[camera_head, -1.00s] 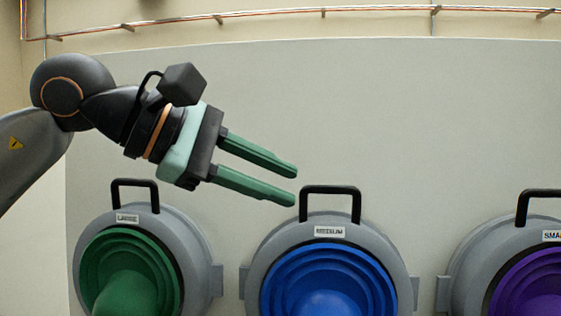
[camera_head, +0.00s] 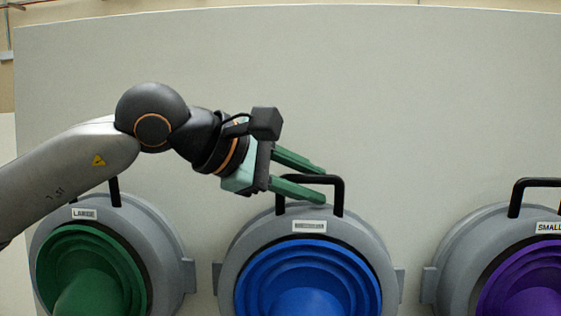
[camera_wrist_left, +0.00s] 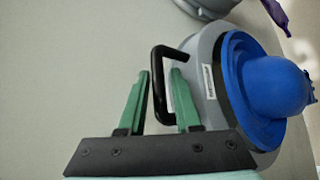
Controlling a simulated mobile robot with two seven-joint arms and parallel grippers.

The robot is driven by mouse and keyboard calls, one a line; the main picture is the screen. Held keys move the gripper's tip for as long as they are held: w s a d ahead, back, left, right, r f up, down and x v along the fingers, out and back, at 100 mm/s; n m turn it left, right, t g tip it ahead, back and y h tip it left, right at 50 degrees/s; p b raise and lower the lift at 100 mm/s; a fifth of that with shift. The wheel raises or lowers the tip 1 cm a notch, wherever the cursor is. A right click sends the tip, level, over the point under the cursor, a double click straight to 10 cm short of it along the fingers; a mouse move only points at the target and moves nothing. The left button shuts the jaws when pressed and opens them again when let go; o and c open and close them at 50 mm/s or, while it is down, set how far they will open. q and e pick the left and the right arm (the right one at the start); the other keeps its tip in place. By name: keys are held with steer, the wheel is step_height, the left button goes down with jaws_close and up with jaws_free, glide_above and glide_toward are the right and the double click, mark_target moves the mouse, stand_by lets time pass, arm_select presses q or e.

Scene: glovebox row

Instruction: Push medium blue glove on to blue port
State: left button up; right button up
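The blue glove (camera_head: 308,280) sits in the round grey port (camera_head: 262,232) labelled medium, whose black arched handle (camera_head: 338,195) stands on top. In the left wrist view the blue glove (camera_wrist_left: 265,85) bulges outward on the right, and the handle (camera_wrist_left: 158,60) is in the middle. My left gripper (camera_head: 324,186) is open at this handle. One finger shows on each side of the handle's bar, in both views. Whether either finger touches it is unclear. The lower part of the port is cut off in the head view. My right gripper is not in view.
A green glove (camera_head: 85,270) in the large port is at left, under my left arm. A purple glove (camera_head: 530,280) in the small port is at right, with its own black handle (camera_head: 515,200). The pale wall panel (camera_head: 420,100) above is clear.

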arm_select(q)
steer(key=shift+x, duration=1)
jaws_close()
stand_by(0.7)
stand_by(0.3)
stand_by(1.3)
steer(key=shift+r, duration=0.1)
stand_by(1.5)
